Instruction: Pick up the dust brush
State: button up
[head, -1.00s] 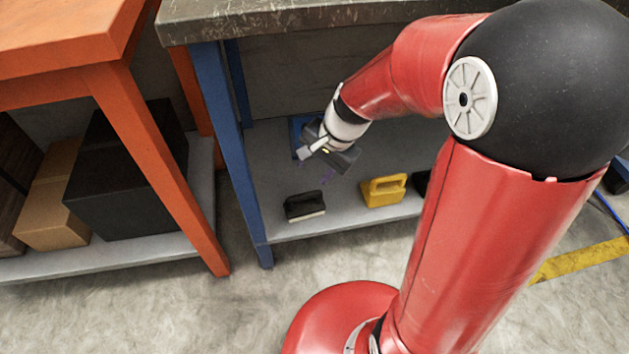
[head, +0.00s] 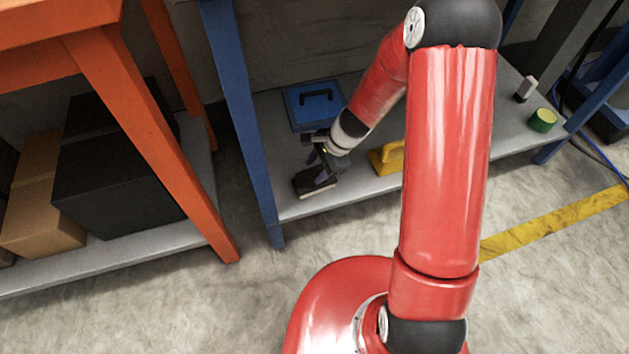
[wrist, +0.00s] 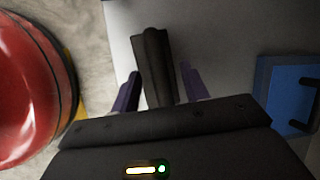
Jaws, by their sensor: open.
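The dust brush (head: 304,184) is black with a pale bristle edge and sits on the lower grey shelf, near its front left. My gripper (head: 318,166) is right at the brush from above and partly covers it. In the wrist view the dark brush (wrist: 153,62) reaches in between the two purple fingers of my gripper (wrist: 161,76). The fingers stand apart with a gap on each side of it, and I see no contact. The brush's near end is hidden behind the gripper body.
A yellow tool (head: 381,163) stands right of the brush, partly behind my arm. A blue case (head: 312,104) lies farther back and also shows in the wrist view (wrist: 285,95). A blue table leg (head: 243,130) rises on the left. A green-yellow round item (head: 542,121) is far right.

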jog(key=shift+a+f, duration=0.35)
jog(key=shift+f, duration=0.3)
grip_shut()
notch_tip(320, 180, up, 10)
jog(key=p, duration=0.2)
jog(key=shift+p, duration=0.3)
